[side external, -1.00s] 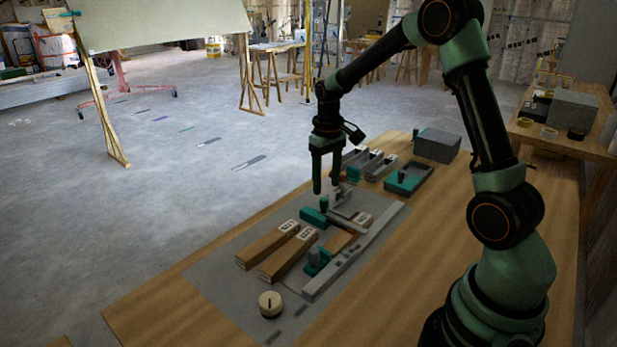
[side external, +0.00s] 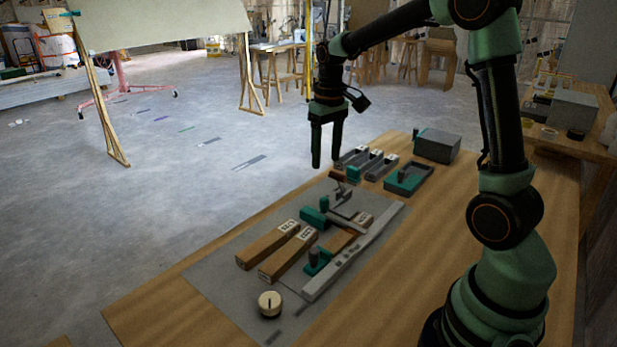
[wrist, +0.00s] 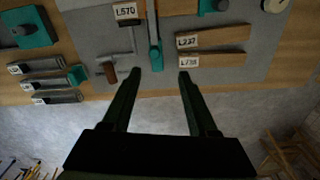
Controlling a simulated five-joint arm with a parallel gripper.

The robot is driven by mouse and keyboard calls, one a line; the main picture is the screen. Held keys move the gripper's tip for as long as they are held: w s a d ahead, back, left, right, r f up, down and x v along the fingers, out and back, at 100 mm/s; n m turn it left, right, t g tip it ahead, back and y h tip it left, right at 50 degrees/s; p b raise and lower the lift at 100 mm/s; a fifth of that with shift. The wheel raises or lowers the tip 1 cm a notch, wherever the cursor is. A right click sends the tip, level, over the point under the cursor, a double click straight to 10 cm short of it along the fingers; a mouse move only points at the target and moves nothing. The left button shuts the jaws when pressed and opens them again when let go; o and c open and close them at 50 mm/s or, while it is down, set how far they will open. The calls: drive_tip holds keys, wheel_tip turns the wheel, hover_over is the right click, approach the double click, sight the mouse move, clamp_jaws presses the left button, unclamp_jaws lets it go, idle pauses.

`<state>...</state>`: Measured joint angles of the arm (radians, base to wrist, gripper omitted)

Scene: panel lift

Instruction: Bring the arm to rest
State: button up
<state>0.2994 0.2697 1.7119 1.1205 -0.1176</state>
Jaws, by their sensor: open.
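My gripper (side external: 326,166) is open and empty, raised above the far left edge of the wooden table (side external: 470,235). In the wrist view my gripper (wrist: 159,72) shows two dark fingers spread apart with nothing between them. Its tips appear near the grey mat's edge, and in the side view they are clear of the things on the mat. The arm is bent, with its upper links high at the right.
On the grey mat (side external: 215,275) lie labelled wooden blocks (side external: 268,245), a long grey bar (side external: 350,255), teal clamps (side external: 314,216) and a round cream knob (side external: 269,304). Behind are slotted holders (side external: 365,162), a teal tray (side external: 408,179) and a grey box (side external: 438,146). Open floor lies left.

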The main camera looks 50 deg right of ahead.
drive_tip(key=s+a+r+n+t, duration=0.2)
drive_tip(key=s+a+r+t, duration=0.3)
drive_tip(key=s+a, duration=0.7)
drive_tip(key=shift+s+a+r, duration=0.15)
drive_tip(key=shift+a+r, duration=0.15)
